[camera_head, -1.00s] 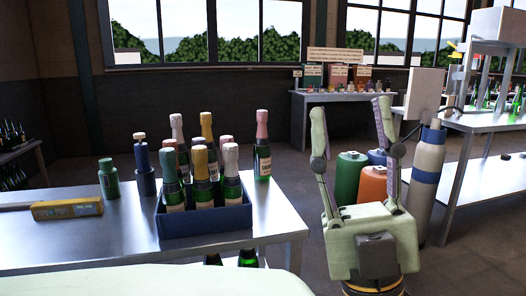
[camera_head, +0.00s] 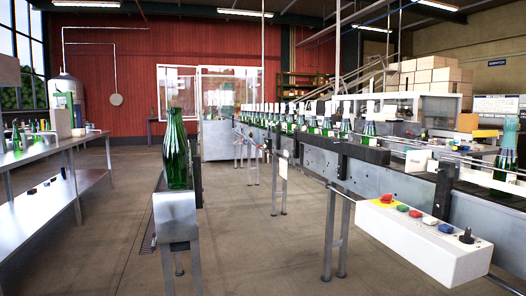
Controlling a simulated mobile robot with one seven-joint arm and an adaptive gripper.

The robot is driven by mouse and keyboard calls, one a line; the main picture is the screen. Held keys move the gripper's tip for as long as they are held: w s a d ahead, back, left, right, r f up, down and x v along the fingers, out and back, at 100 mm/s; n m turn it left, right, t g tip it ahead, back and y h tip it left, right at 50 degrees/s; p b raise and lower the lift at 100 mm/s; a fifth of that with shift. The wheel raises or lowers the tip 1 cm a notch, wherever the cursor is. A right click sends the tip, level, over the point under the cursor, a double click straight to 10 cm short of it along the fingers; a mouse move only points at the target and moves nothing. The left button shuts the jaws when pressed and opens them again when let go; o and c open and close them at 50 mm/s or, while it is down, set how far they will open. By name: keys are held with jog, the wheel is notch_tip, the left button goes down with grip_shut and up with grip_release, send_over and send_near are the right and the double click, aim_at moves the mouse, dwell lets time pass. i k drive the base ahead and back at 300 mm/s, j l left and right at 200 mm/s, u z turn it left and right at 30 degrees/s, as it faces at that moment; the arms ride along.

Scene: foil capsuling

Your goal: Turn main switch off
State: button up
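A white control box (camera_head: 425,250) is fixed along the near side of the conveyor, at the lower right. My gripper does not show in the current view.
A conveyor (camera_head: 320,160) carrying green bottles runs from the right into the back. A green bottle (camera_head: 176,150) stands on a metal stand (camera_head: 176,215) at centre left. A metal table (camera_head: 35,205) is at the left. Floor (camera_head: 250,250) between stand and conveyor is open.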

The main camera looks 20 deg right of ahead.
aim_at(386, 198)
jog(key=z, duration=1.8)
jog(key=i+j+z, duration=0.1)
jog(key=j+z, duration=0.15)
jog(key=i+j+z, duration=0.1)
jog(key=j+z, duration=0.45)
jog(key=j, duration=0.2)
jog(key=i+j+z, duration=0.15)
jog(key=j, duration=0.45)
jog(key=j+z, duration=0.15)
jog(key=j, duration=0.5)
